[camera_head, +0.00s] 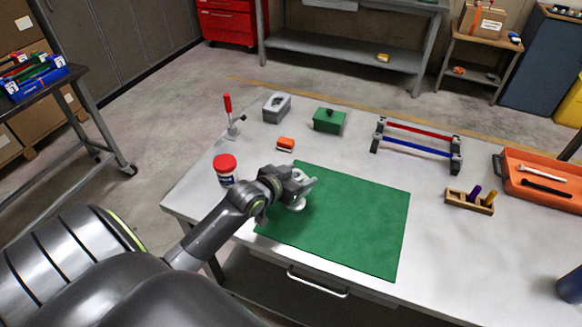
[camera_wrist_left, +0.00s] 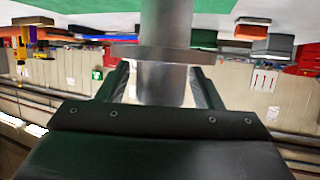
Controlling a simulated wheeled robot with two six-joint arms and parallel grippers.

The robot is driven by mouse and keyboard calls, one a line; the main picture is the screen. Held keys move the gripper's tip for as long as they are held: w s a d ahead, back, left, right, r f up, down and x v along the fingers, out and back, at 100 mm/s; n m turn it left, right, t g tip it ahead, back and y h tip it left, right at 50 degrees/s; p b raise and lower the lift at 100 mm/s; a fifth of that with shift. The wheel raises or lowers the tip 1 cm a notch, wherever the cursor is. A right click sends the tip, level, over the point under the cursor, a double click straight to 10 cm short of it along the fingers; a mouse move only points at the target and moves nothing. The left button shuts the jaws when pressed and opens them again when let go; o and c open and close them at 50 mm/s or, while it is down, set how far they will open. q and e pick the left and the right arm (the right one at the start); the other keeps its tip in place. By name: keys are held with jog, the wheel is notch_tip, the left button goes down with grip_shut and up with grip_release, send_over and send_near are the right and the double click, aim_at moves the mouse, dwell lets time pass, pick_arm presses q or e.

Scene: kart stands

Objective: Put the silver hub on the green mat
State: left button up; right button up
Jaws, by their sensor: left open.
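The silver hub (camera_head: 297,206) stands on the left part of the green mat (camera_head: 350,225), near its left edge, partly covered by my left gripper in the head view. In the left wrist view the hub (camera_wrist_left: 163,52) shows as a grey cylinder with a wider flange, between the gripper's two fingers. My left gripper (camera_head: 304,184) is open around the hub; whether a finger touches it I cannot tell. The mat (camera_wrist_left: 235,8) shows along the top of the wrist view. My right gripper is not in view.
A red-lidded jar (camera_head: 225,169) stands left of the mat, close to my left arm. An orange block (camera_head: 286,144), a green box (camera_head: 328,121) and a rack with red and blue bars (camera_head: 418,141) stand behind. An orange tray (camera_head: 540,178) lies right. Most of the mat is bare.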

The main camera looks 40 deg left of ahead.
pick_arm(q)
jog(key=shift+s+r, duration=0.1)
jog(key=shift+s, duration=0.25)
jog(key=v, duration=1.1)
jog(key=shift+r, duration=0.15)
jog(key=shift+s+a, duration=0.1)
